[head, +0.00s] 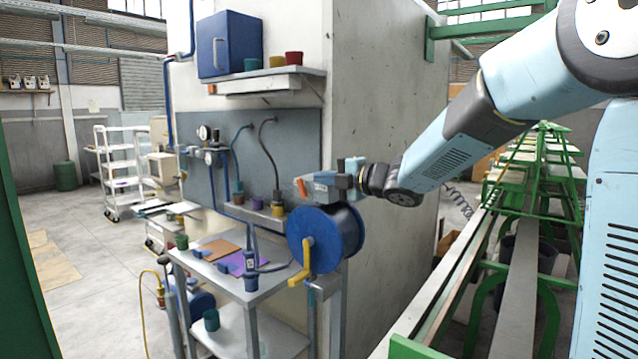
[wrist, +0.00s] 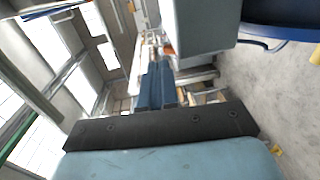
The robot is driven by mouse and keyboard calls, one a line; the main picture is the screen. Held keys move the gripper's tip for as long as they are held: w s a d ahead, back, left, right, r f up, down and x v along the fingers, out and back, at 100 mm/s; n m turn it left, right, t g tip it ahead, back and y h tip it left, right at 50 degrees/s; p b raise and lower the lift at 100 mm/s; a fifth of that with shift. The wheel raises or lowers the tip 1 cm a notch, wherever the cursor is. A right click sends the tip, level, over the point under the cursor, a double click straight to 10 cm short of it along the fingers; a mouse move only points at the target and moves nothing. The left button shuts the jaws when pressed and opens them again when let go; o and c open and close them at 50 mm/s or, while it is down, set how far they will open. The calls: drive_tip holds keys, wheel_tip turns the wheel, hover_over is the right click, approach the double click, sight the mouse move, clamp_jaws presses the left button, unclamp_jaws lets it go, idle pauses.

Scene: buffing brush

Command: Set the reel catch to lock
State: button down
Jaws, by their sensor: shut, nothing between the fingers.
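The blue reel (head: 318,243) stands at the right end of the workbench, with a yellow crank (head: 306,262) on its face. A grey housing (head: 325,186) sits just above the reel, and a small orange lever (head: 301,187), probably the catch, shows at its left end. In the wrist view the grey housing (wrist: 205,30) is close beside my fingers, with a bit of orange (wrist: 169,50) at its edge. My gripper (wrist: 156,66) is shut and empty. In the head view it is at the housing, partly hidden by it. I cannot tell whether they touch, or the lever's setting.
The workbench (head: 222,270) carries a purple sheet (head: 247,262), a brown sheet and small pots. A wall panel with hoses and gauges stands behind it. A shelf (head: 265,78) with a blue cabinet (head: 230,45) hangs above. A concrete wall is right of the reel.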

drive_tip(key=s+d+r, duration=0.4)
drive_tip(key=s+d, duration=0.1)
drive_tip(key=d, duration=0.2)
drive_tip(key=shift+s+d+r, duration=0.2)
drive_tip(key=shift+s+d, duration=0.1)
drive_tip(key=d+r+m+t+h, duration=0.2)
drive_tip(key=d+m+t+h, duration=0.3)
drive_tip(key=d+m+h, duration=0.4)
drive_tip(key=s+d+f+m+g+h, duration=0.1)
drive_tip(key=s+d+f+m+h, duration=0.35)
drive_tip(key=s+d+m, duration=0.55)
drive_tip(key=s+f+m+g, duration=0.4)
drive_tip(key=s+f+m, duration=0.1)
drive_tip(key=s, duration=0.4)
drive_tip(key=s+a+f+m+g, duration=0.1)
drive_tip(key=s+f+m+g, duration=0.3)
drive_tip(key=s+f, duration=0.2)
drive_tip(key=s, duration=0.2)
drive_tip(key=shift+s+f+m, duration=0.25)
drive_tip(key=shift+s+m, duration=0.1)
drive_tip(key=shift+m, duration=0.05)
drive_tip(key=shift+a, duration=0.1)
